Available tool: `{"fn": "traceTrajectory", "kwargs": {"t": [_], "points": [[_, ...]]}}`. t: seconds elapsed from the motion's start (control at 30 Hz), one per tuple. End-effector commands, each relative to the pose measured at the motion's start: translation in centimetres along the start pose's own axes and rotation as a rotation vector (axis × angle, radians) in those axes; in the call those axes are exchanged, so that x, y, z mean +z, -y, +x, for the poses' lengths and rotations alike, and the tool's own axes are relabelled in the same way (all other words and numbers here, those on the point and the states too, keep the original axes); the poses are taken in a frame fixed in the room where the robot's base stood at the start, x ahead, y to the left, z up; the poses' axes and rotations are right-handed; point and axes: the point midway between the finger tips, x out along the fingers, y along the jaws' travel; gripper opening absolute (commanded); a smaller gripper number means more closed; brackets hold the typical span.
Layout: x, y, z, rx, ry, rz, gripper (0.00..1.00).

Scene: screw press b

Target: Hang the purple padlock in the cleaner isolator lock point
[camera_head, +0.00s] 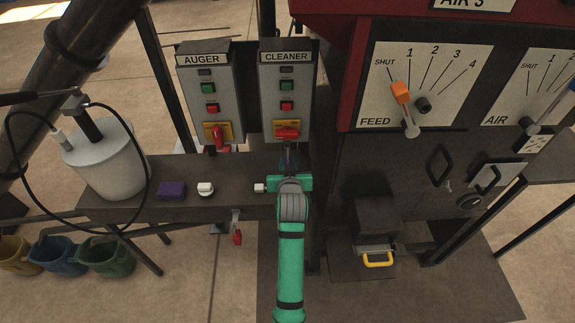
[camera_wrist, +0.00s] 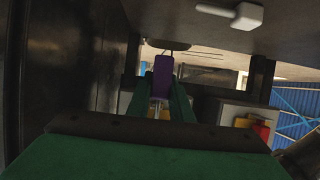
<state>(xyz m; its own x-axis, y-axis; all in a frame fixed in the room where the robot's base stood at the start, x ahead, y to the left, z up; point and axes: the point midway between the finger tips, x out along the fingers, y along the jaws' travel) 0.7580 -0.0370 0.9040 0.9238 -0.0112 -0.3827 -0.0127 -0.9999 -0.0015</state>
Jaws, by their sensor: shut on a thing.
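The purple padlock (camera_wrist: 162,72) is upright between the green fingers of my gripper (camera_wrist: 160,98) in the wrist view. The gripper is shut on it. In the head view my gripper (camera_head: 289,170) is just below the cleaner box (camera_head: 286,82), and only a small dark bit of the padlock (camera_head: 288,158) shows. The cleaner isolator (camera_head: 287,132) has a red handle lying sideways on a yellow plate. The padlock is below it and looks apart from it. The lock point itself is too small to make out.
The auger box (camera_head: 207,88) stands to the left, with its red handle upright. A purple block (camera_head: 171,190) and a white-topped knob (camera_head: 205,188) are on the shelf (camera_head: 130,200). A white canister (camera_head: 102,160) is at the left. The red-framed press panel (camera_head: 420,85) is close on the right.

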Motion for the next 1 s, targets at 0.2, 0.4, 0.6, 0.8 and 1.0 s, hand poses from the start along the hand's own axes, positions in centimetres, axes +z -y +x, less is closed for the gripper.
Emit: {"fn": "traceTrajectory", "kwargs": {"t": [0.2, 0.4, 0.6, 0.8, 1.0], "points": [[-0.3, 0.0, 0.6, 0.000, -0.001, 0.000, 0.00], [-0.6, 0.0, 1.2, 0.000, -0.001, 0.000, 0.00], [-0.7, 0.0, 1.7, 0.000, -0.001, 0.000, 0.00], [-0.8, 0.0, 1.8, 0.000, -0.001, 0.000, 0.00], [-0.8, 0.1, 1.8, 0.000, -0.001, 0.000, 0.00]]}}
